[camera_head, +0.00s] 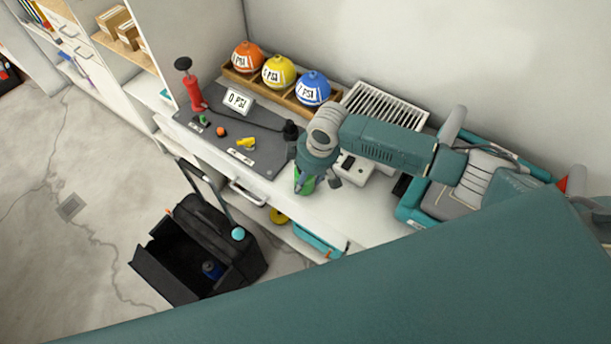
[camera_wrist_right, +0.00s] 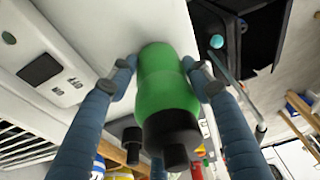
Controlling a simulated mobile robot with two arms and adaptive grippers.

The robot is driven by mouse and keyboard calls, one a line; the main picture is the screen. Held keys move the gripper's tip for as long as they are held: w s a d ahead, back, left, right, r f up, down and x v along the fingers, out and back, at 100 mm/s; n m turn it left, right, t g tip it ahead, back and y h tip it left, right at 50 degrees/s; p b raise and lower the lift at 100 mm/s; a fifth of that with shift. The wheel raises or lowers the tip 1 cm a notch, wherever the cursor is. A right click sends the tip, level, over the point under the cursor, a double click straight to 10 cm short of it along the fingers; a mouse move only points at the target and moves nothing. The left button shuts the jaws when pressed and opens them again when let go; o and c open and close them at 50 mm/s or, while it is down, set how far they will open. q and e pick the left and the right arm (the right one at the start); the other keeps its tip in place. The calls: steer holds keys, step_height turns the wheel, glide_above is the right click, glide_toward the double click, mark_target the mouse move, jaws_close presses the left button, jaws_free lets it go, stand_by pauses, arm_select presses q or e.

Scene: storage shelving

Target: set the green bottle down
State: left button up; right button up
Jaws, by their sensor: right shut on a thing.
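The green bottle (camera_wrist_right: 165,85) has a black cap and sits between the two fingers of my right gripper (camera_wrist_right: 167,80) in the right wrist view. The fingers are shut on its sides. In the head view the green bottle (camera_head: 304,181) shows only partly under my right gripper (camera_head: 318,178), over the front part of the white counter (camera_head: 350,212). Whether its base touches the counter cannot be told. My left gripper is not in view.
A dark mat (camera_head: 262,150) with small coloured parts and a red pump (camera_head: 193,95) lies to the left. Orange, yellow and blue balls (camera_head: 312,88) stand in a wooden rack behind. A white device (camera_head: 352,166) is close to the right. An open black bag (camera_head: 200,250) is on the floor.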

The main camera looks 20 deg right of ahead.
steer(key=o, duration=1.4)
steer(key=shift+o, duration=0.2)
steer(key=b+v, duration=0.1)
steer(key=v, duration=1.1)
steer(key=shift+r, duration=0.15)
